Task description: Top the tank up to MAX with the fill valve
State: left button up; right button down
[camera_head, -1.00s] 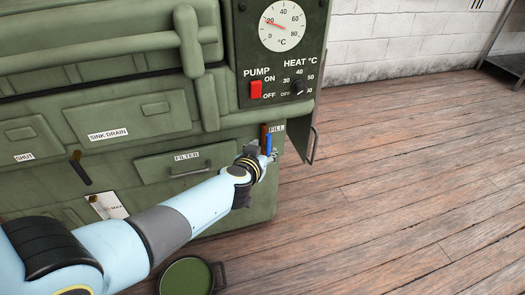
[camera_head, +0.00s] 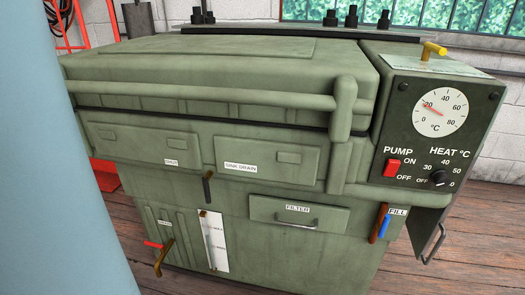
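The fill valve has a blue handle (camera_head: 384,228) beside a brown upright pipe (camera_head: 376,223), under the FILL label (camera_head: 398,212) at the right of the green machine's front. The handle hangs roughly in line with the pipe. The tank's level gauge (camera_head: 219,256) is a white upright strip with small marks at the lower front. Its upper mark seems to read MAX; the liquid level is too small to tell. Neither gripper is in view. A large pale blue part of mine (camera_head: 60,170) fills the left edge and hides what is behind it.
The control panel (camera_head: 470,125) has a dial, a red PUMP switch (camera_head: 393,168) and a heat knob (camera_head: 438,178). A FILTER drawer (camera_head: 290,222) and a brown drain lever (camera_head: 165,258) are on the front. Wooden floor (camera_head: 470,265) is clear at the right.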

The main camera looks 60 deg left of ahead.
aim_at(382, 228)
jog(key=u, duration=1.75)
jog(key=k+l, duration=0.15)
jog(key=k, duration=0.25)
jog(key=k+l, duration=0.2)
jog(key=k, duration=0.2)
jog(key=u, duration=0.05)
